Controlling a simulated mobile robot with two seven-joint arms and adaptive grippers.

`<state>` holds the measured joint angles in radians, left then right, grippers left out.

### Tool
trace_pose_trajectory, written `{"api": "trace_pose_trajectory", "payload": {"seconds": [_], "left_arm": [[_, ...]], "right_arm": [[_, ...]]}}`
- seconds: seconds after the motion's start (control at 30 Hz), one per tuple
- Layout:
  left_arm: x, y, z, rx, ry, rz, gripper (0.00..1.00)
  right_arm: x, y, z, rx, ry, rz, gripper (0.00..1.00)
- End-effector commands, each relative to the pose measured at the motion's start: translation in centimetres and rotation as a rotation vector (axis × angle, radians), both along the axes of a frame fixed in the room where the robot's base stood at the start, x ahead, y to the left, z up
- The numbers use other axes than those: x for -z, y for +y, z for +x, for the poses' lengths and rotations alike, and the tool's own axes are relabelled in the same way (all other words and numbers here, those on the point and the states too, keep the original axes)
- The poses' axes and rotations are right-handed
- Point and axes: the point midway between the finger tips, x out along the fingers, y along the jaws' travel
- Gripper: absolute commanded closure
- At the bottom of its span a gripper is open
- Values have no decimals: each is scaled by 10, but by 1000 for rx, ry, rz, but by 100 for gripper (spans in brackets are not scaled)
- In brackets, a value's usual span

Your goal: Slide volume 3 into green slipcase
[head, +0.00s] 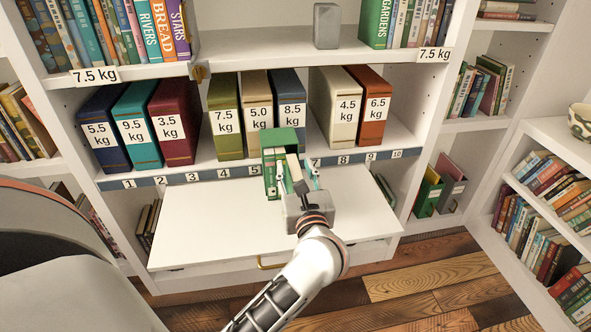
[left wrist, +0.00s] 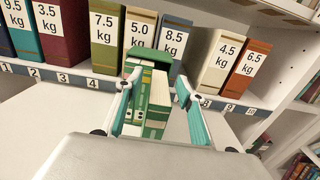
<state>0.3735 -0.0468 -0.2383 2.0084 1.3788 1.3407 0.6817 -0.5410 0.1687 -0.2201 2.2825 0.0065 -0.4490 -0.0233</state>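The green slipcase (head: 283,137) stands upright towards the back of the pull-out white board, and its top also shows in the left wrist view (left wrist: 148,55). Green-and-white volumes (left wrist: 141,105) stand side by side at its near, open side, with cream page tops showing. I cannot read their numbers, so I cannot tell which is volume 3. In the left wrist view (left wrist: 156,108), the left finger is close against the volumes and a gap shows at the right finger. My right gripper is not in view.
Weight-labelled box files (head: 240,118) stand on the shelf just behind. A numbered strip (head: 200,176) runs along that shelf's edge. The white board (head: 205,225) is clear to the left of the slipcase. A grey block (head: 327,26) sits on the shelf above.

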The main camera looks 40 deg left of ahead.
Motion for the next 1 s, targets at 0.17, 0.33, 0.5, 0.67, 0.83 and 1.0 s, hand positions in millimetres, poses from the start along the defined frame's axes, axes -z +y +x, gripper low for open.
{"api": "trace_pose_trajectory", "payload": {"seconds": [0.17,0.33,0.5,0.67,0.83,1.0], "left_arm": [[2,-7,-5,1,3,-2,62],[2,-26,-22,1,3,-3,62],[1,-46,-39,1,1,-2,62],[0,-55,-47,0,0,0,62],[0,-57,-49,0,-1,1,62],[0,-57,-49,0,-1,1,69]], "right_arm": [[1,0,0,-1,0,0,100],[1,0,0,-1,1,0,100],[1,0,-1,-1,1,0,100],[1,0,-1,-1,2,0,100],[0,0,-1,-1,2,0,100],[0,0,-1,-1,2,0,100]]}}
